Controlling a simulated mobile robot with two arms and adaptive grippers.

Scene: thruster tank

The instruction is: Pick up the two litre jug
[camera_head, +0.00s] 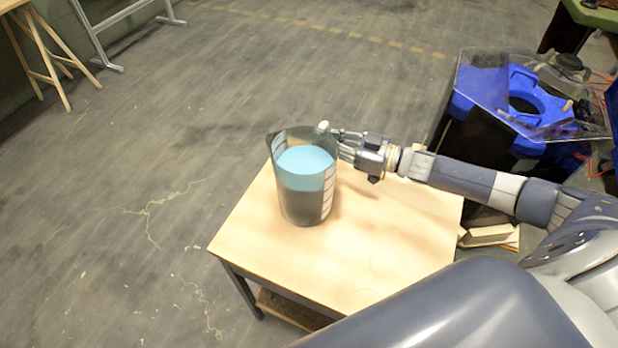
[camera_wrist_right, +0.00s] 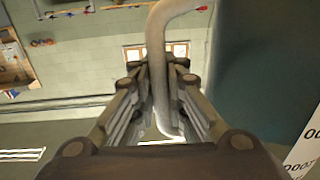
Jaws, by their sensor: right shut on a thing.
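The two litre jug (camera_head: 305,200) is see-through with red and white markings and holds blue liquid. It stands upright near the far left corner of the small wooden table (camera_head: 375,225). My right gripper (camera_head: 338,137) is at the jug's right side, near the rim, shut on its pale handle. In the right wrist view the handle (camera_wrist_right: 160,60) runs down between the two fingers (camera_wrist_right: 163,95), and the jug's dark wall (camera_wrist_right: 265,70) fills the right side. I cannot tell whether the jug's base touches the tabletop. My left gripper is not in view.
A blue container (camera_head: 510,110) under a clear cover stands at the right, beyond my right arm. Wood pieces (camera_head: 490,236) lie beside the table's right edge. The front of the tabletop and the floor at the left are clear.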

